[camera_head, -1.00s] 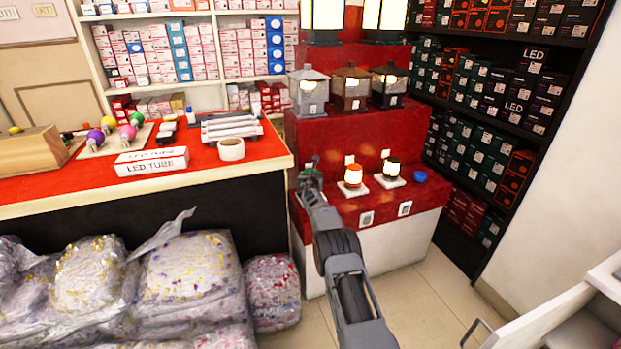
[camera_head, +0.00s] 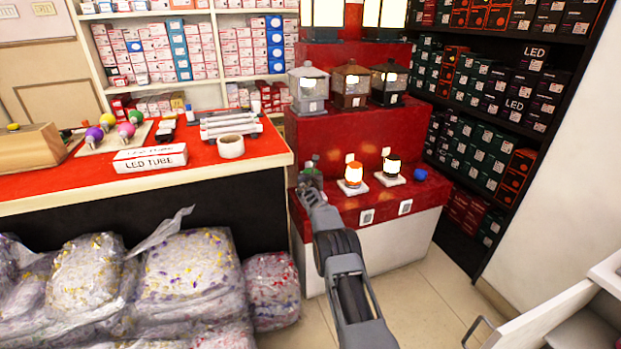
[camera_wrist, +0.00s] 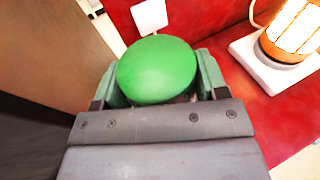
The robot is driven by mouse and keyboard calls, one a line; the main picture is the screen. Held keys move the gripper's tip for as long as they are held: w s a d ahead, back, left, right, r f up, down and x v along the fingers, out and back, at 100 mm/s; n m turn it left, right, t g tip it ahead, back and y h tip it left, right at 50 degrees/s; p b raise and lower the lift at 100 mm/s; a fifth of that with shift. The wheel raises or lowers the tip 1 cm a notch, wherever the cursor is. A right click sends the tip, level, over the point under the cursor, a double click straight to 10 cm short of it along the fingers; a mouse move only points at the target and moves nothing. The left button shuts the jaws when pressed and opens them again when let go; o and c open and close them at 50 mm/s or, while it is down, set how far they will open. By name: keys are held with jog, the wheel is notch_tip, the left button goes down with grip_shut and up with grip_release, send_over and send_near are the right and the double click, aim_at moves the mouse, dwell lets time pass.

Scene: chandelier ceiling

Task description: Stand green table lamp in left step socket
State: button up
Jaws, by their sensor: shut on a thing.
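The green table lamp (camera_wrist: 157,66) shows in the wrist view as a smooth green dome seen from above. My gripper (camera_wrist: 158,84) is shut on it, one finger on each side. The lamp's lower part and whatever lies beneath it are hidden. In the head view, my gripper (camera_head: 311,181) is at the left end of the low red step (camera_head: 335,199), where only small bits of green show. A left socket is not visible there; my gripper covers that spot. I cannot tell whether the lamp touches the step.
A lit orange lamp (camera_head: 353,175) and a lit dark lamp (camera_head: 391,167) stand on white bases to the right. A blue object (camera_head: 420,174) lies at the step's right. Lanterns (camera_head: 350,85) stand above. The red-topped counter (camera_head: 60,190) is close on the left.

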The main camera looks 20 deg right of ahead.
jog(key=shift+f+b, duration=0.3)
jog(key=o, duration=1.1)
jog(key=shift+s, duration=0.1)
